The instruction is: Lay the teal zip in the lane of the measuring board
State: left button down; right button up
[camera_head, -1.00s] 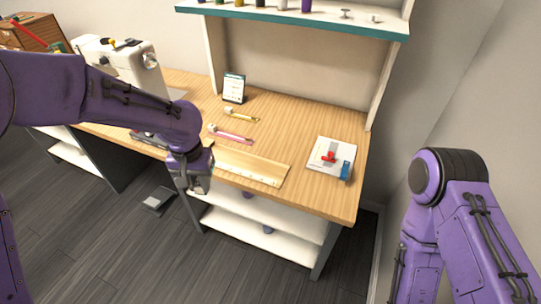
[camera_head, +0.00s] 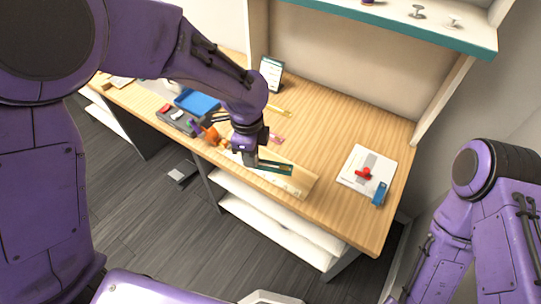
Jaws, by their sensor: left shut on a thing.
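The teal zip (camera_head: 277,167) is a short, narrow strip held in my left gripper (camera_head: 251,164). Its free end sticks out to the right over the measuring board. My left gripper is shut on its left end. The pale wooden measuring board (camera_head: 305,186) lies along the table's front edge. My gripper and the zip hide part of the board and its lane. I cannot tell whether the zip touches the board. My right arm shows at the right edge, but its gripper is out of view.
A pink zip (camera_head: 277,138) and a yellow zip (camera_head: 279,110) lie behind the board. A white plate with a red knob (camera_head: 363,173) stands to the right. A blue tray (camera_head: 198,102) and dark tray (camera_head: 177,119) lie left.

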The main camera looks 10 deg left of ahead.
pick_arm(q)
jog(key=shift+w+d+f+m, duration=0.1)
jog(key=shift+d+m, duration=0.15)
jog(key=shift+m, duration=1.75)
jog(key=w+a+f+p, duration=0.1)
jog(key=w+f, duration=0.2)
jog(key=w, duration=0.1)
jog(key=w+f+p, duration=0.1)
jog(key=w+f, duration=0.2)
jog(key=w, duration=0.2)
jog(key=w+a+f+p, duration=0.1)
jog(key=w+f, duration=0.2)
jog(key=w, duration=0.1)
jog(key=shift+w+a+f, duration=0.25)
jog(key=shift+a, duration=0.05)
jog(key=shift+w+f, duration=0.2)
jog(key=shift+f, duration=0.1)
notch_tip(320, 180, down, 2)
jog(key=shift+a+f+p, duration=0.1)
jog(key=shift+f+p, duration=0.1)
jog(key=shift+p, duration=0.85)
jog(key=shift+w+f, duration=0.1)
jog(key=shift+f, duration=0.4)
pick_arm(e)
jog(key=r, duration=0.3)
jog(key=w+r, duration=0.1)
jog(key=r, duration=0.1)
jog(key=shift+f, duration=0.1)
